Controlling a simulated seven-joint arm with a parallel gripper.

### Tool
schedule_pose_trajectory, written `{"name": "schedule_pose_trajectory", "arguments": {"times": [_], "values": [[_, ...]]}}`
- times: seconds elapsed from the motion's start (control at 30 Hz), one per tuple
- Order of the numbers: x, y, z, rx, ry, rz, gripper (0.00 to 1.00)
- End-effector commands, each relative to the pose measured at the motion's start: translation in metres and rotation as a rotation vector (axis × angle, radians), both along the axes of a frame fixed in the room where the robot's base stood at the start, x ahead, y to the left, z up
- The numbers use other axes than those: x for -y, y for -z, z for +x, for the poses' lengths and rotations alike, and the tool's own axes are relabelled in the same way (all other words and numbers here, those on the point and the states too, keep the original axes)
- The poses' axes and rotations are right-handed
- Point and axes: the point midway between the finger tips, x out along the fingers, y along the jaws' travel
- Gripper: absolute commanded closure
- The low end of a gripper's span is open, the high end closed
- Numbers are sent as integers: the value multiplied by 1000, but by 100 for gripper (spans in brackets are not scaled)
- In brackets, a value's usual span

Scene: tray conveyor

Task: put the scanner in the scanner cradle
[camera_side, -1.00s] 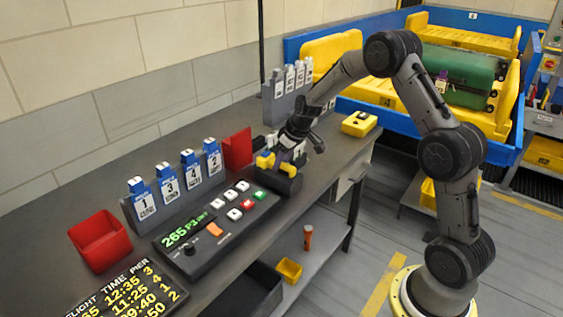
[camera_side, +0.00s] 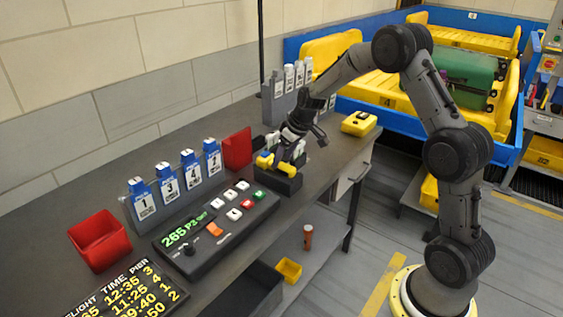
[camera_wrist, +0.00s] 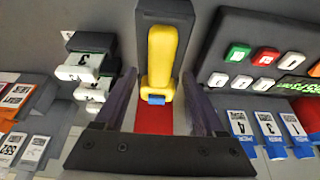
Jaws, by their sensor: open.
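The yellow scanner (camera_side: 266,162) sits at the dark scanner cradle (camera_side: 281,183) near the front edge of the bench. In the wrist view the scanner (camera_wrist: 160,55) lies lengthwise within the outline of the dark cradle (camera_wrist: 188,22), its blue end toward me. How deep it sits I cannot tell. My gripper (camera_side: 284,154) is just above the cradle. In the wrist view my gripper (camera_wrist: 160,92) is open, with one dark finger on each side of the scanner's line and a visible gap to it. The gripper partly hides the scanner in the side view.
A button console (camera_side: 218,222) stands close to the cradle. Behind are a red upright holder (camera_side: 237,149) and a rack of numbered tags (camera_side: 178,187). A red bin (camera_side: 99,240) stands at left, a yellow box (camera_side: 359,123) at right. Free bench lies between cradle and yellow box.

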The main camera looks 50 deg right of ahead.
Motion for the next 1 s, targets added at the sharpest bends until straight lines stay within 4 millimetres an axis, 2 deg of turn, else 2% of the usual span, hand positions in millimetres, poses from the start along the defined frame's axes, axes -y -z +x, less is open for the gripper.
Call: {"name": "schedule_pose_trajectory", "arguments": {"times": [0.03,0.2,0.4,0.73,0.87,0.97,1.0], "values": [[1,-12,-3,6,1,-2,28],[1,-45,-18,5,2,-1,28],[0,-75,-31,2,2,-1,28],[-3,-92,-39,2,0,0,28],[-24,-114,-57,11,-8,-3,28],[-56,-141,-89,23,-15,-5,28],[-69,-151,-105,28,-18,-6,28]]}}
